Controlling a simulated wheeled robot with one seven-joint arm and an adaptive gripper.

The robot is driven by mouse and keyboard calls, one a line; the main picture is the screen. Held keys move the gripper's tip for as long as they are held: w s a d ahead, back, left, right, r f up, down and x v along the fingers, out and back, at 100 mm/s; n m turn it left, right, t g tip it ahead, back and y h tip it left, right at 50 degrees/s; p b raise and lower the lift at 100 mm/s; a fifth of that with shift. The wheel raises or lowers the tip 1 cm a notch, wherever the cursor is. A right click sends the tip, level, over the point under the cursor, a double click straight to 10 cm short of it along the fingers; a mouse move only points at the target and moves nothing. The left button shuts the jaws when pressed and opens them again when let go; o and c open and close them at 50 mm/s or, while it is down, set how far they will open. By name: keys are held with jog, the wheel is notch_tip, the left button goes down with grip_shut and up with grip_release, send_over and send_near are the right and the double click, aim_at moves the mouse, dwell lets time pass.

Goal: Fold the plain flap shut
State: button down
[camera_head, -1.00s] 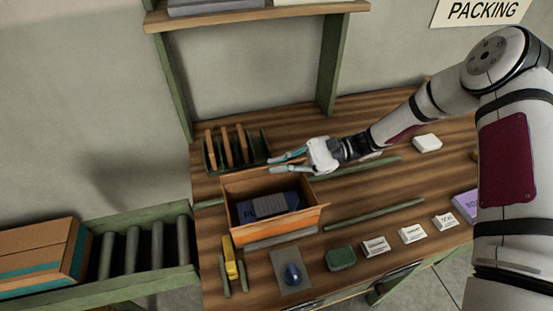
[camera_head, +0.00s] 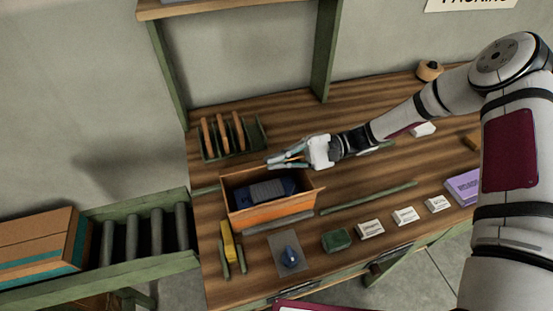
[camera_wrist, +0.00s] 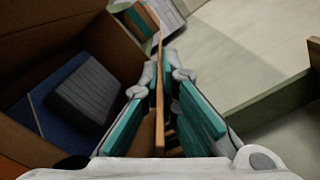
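An open brown cardboard box (camera_head: 229,206) stands on the workbench, its orange-faced front side (camera_head: 272,214) toward me. Inside lie a dark blue item (camera_head: 290,184) and a dark grey ribbed block (camera_head: 265,190); the block also shows in the wrist view (camera_wrist: 88,92). My gripper (camera_head: 268,163) is at the box's back edge, near the back right corner. In the wrist view its teal-padded fingers (camera_wrist: 163,80) stand apart on either side of a thin, upright plain cardboard panel (camera_wrist: 158,105). Whether either pad touches the panel, I cannot tell.
A green rack (camera_head: 261,139) with upright brown pieces stands behind the box. A roller conveyor (camera_head: 140,240) is at left.

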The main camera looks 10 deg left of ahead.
jog(key=c, duration=1.8)
grip_release()
jog(key=shift+c, duration=0.2)
jog(key=v, duration=1.2)
